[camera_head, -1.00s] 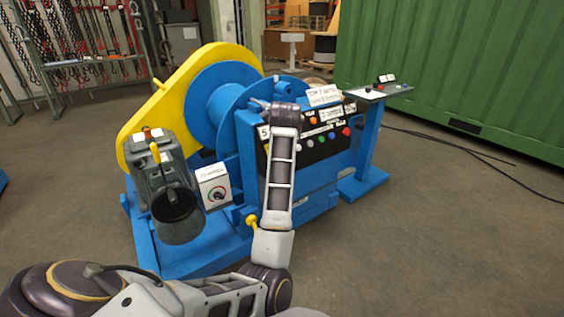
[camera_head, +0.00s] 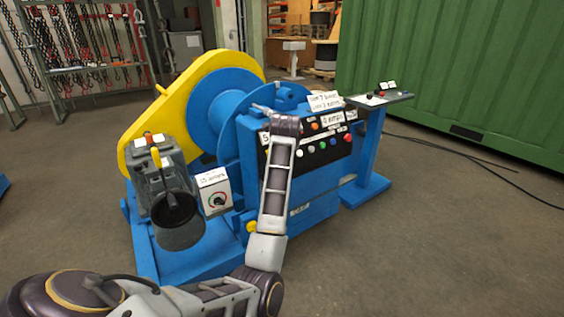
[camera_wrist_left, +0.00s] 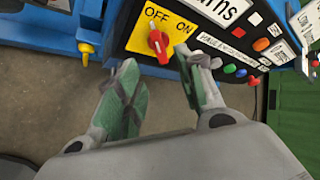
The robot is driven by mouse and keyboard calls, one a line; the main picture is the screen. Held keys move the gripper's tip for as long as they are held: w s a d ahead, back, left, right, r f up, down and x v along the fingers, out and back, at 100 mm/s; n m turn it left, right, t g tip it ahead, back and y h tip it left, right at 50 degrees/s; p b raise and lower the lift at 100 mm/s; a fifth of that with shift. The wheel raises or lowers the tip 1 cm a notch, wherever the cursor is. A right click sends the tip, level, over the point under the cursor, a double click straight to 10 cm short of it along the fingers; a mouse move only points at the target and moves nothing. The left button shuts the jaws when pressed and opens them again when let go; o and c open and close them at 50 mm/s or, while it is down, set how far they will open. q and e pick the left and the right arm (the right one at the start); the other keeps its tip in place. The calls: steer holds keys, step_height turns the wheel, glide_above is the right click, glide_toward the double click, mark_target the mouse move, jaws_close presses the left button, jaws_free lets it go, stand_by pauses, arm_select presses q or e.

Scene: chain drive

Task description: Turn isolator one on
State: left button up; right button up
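A red rotary switch (camera_wrist_left: 158,41) sits on a yellow plate (camera_wrist_left: 138,38) marked OFF and ON in the left wrist view. Its handle stands roughly upright in that picture; I cannot tell its exact setting. My left gripper (camera_wrist_left: 158,66) is open and empty. Its two green-padded fingers are apart, just short of the switch and on either side of it; no contact is visible. In the head view my left arm reaches to the front of the black control panel (camera_head: 331,151) and covers the switch. My right gripper is in neither current view.
Several coloured buttons and white labels lie right of the switch. A white box with a dial (camera_head: 216,192) and a grey motor (camera_head: 152,185) stand to the left on the blue machine. A pedestal console (camera_head: 372,98) stands to the right. Floor at right is mostly clear, with cables.

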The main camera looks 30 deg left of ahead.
arm_select(q)
steer(key=shift+b+x, duration=1.55)
steer(key=shift+x, duration=3.5)
steer(key=shift+w, duration=0.1)
arm_select(e)
steer(key=shift+t+y, duration=0.3)
steer(key=f, duration=0.5)
steer(key=shift+a, duration=0.35)
arm_select(q)
steer(key=shift+c, duration=0.5)
arm_select(e)
steer(key=shift+w+r, duration=0.1)
steer(key=shift+w, duration=0.15)
arm_select(q)
jaws_close()
arm_select(e)
steer(key=shift+s, duration=0.1)
